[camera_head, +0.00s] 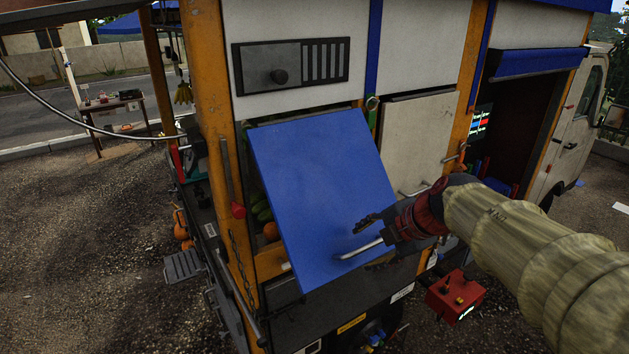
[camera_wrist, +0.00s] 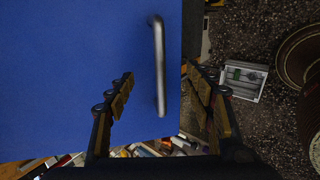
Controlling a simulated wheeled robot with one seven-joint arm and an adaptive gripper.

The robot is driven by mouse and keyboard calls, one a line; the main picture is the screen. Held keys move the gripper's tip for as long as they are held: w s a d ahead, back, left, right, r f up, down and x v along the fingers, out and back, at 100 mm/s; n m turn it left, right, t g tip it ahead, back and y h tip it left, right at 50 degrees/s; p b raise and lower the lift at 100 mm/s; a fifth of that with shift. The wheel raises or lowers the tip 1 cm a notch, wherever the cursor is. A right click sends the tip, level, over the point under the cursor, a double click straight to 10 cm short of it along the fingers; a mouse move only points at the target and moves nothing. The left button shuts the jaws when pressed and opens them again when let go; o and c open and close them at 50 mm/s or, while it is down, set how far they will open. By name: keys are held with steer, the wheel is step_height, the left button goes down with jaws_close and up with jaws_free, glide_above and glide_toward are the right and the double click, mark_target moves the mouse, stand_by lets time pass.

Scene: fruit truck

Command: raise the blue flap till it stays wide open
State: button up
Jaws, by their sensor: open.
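The blue flap (camera_head: 315,180) on the truck's side is partly open. Its lower edge tilts outward, and a gap with produce shows behind its left edge. Its metal bar handle (camera_head: 362,249) is near the lower right of the flap. My gripper (camera_head: 372,242) is at the handle from the right, with its fingers open. In the wrist view, the handle (camera_wrist: 158,65) appears between the two spread fingers (camera_wrist: 158,75), closer to the flap's right edge. The fingers do not grip it. Whether either finger touches the flap (camera_wrist: 75,75) cannot be told.
A white panel (camera_head: 418,135) with its own handle is right of the flap. A red box (camera_head: 455,296) sits low beneath my arm. An orange post (camera_head: 213,110) stands left of the flap. Open gravel (camera_head: 90,240) lies at the left.

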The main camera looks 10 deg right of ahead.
steer(key=p+v, duration=0.6)
stand_by(0.7)
steer(key=shift+s+r, duration=0.1)
